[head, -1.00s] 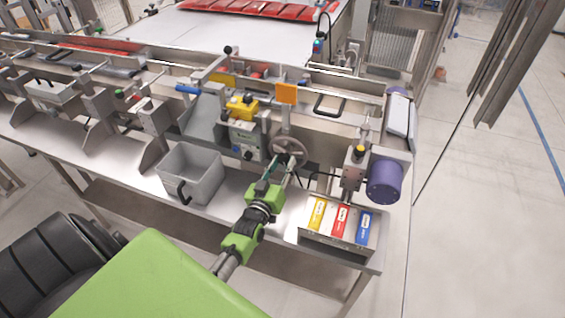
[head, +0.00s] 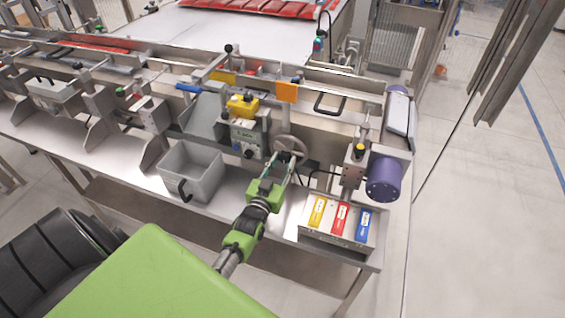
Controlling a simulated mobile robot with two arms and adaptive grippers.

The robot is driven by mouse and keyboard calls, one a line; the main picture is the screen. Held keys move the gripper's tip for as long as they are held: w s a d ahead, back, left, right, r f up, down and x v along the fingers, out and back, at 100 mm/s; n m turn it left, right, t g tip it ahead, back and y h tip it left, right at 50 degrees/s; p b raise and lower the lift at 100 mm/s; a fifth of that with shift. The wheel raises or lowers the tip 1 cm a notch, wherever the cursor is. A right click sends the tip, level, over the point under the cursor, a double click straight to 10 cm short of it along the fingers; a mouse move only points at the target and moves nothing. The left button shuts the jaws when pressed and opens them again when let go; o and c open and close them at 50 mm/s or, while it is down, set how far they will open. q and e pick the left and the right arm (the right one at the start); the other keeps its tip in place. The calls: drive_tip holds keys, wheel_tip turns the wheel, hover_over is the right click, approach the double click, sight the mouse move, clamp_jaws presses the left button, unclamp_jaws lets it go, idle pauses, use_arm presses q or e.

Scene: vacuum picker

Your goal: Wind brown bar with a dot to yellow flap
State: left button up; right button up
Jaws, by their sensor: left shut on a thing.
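A grey-brown handwheel (head: 290,147) stands upright on the front of the machine. My left gripper (head: 284,163) reaches it from below and is shut on the lower part of its rim. The fingers cover part of the wheel. An orange-yellow flap (head: 286,92) hangs from the rail above the wheel. A second, yellow plate (head: 222,79) shows partly behind the rail to the left. I cannot clearly make out a brown bar with a dot at this size. My right gripper is not in view.
A grey bin (head: 191,171) stands left of the gripper. A box with yellow, red and blue labels (head: 338,225) and a purple motor (head: 384,180) are on the right. A yellow-topped unit (head: 242,106) is left of the wheel. The table's front edge lies below.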

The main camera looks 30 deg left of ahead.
use_arm(q)
drive_tip(key=o, duration=0.9)
drive_tip(key=shift+w+r, duration=0.1)
drive_tip(key=shift+r, duration=0.15)
drive_tip(key=shift+o, duration=1)
drive_tip(key=shift+f, duration=0.15)
drive_tip(key=v, duration=1.2)
drive_tip(key=shift+a+f, duration=0.1)
